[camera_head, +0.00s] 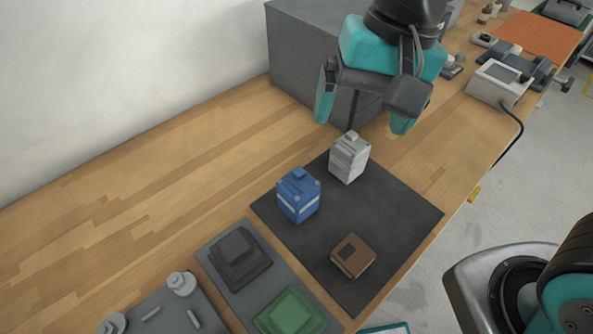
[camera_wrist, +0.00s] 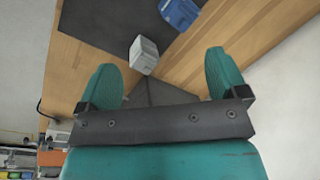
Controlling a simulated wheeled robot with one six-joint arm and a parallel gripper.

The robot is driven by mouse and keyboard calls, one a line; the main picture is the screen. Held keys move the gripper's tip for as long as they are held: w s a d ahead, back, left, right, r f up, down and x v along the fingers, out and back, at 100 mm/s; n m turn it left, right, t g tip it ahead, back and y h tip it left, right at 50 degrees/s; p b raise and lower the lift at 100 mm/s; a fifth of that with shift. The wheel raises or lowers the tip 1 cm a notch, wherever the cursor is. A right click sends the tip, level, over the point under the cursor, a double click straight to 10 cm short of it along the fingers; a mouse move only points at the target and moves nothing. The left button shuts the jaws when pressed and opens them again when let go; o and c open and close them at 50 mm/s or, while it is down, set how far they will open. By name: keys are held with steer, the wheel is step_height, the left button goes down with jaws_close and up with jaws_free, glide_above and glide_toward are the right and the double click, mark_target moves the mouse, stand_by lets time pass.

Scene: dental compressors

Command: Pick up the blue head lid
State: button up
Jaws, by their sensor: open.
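A blue block-shaped part (camera_head: 299,195), which looks like the blue head lid, stands on the dark mat (camera_head: 310,247) in the head view. It has a small raised top and a pale band on its side. In the wrist view the blue part (camera_wrist: 180,12) shows at the top edge, partly cut off. My gripper (camera_head: 360,112) is open and empty, above and behind the mat, up and to the right of the blue part. In the wrist view its two teal fingers (camera_wrist: 165,82) are spread wide with nothing between them.
A light grey block (camera_head: 349,158) stands close behind the blue one; it also shows in the wrist view (camera_wrist: 143,55). A brown block (camera_head: 353,256) lies on the mat's front. A grey tray (camera_head: 213,262) holds black and green parts. A large grey box (camera_head: 300,55) stands behind.

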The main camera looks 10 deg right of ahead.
steer(key=w+a+m+h+p, duration=0.1)
steer(key=w+a+m+h, duration=0.1)
steer(key=w+a+m, duration=0.5)
steer(key=m+p, duration=0.2)
steer(key=m, duration=0.1)
glide_above(304, 179)
step_height(304, 179, down, 12)
steer(key=shift+w+a+r, duration=0.1)
steer(key=shift+a+r, duration=0.05)
steer(key=shift+f+p, duration=0.4)
steer(key=shift+f, duration=2.4)
steer(key=c, duration=1.1)
